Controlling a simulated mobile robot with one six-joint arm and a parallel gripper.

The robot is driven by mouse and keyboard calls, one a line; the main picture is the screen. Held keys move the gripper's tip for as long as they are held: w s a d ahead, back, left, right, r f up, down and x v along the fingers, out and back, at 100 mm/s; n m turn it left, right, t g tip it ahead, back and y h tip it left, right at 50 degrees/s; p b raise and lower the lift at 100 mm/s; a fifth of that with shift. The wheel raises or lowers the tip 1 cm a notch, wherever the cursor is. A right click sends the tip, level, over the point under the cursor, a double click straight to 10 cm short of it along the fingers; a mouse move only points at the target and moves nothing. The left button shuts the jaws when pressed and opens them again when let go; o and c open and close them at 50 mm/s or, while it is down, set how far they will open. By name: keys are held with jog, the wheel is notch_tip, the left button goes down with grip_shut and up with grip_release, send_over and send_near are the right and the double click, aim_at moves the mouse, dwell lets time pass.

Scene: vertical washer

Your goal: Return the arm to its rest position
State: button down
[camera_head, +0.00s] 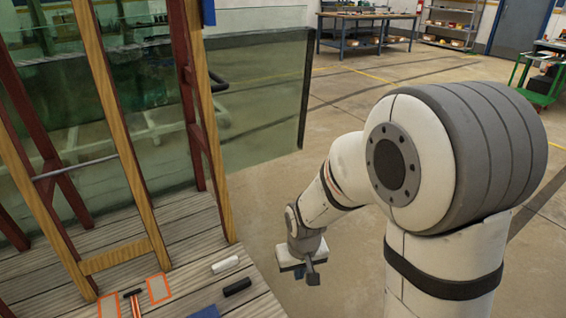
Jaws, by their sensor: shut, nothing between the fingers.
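My arm stands at the right of the head view, with its large white and grey joint close to the camera. The forearm reaches down and left, away from me. My gripper (312,277) hangs at its end over the concrete floor, just right of the wooden platform (190,290). It is small in the picture; the fingers look closed together, with nothing seen between them. It appears apart from the platform and from the things on it.
On the platform lie a white cylinder (225,265), a black cylinder (237,287), a red-handled tool (134,302) and orange-outlined rectangles (159,289). Wooden frames (117,135) and a glass panel (262,95) rise at left. A workbench (367,30) and green cart (541,82) stand behind; the middle floor is clear.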

jog(key=s+d+r+m+p, duration=0.1)
jog(key=s+d+r+p, duration=0.2)
jog(key=r, duration=0.7)
jog(key=s+d+r+m+p, duration=0.1)
jog(key=s+d+r+p, duration=0.3)
jog(key=r, duration=0.6)
jog(key=s+d+r+m+t+p, duration=0.1)
jog(key=s+d+r+p, duration=0.3)
jog(key=r, duration=0.6)
jog(key=shift+s+p, duration=0.7)
jog(key=shift+p, duration=0.3)
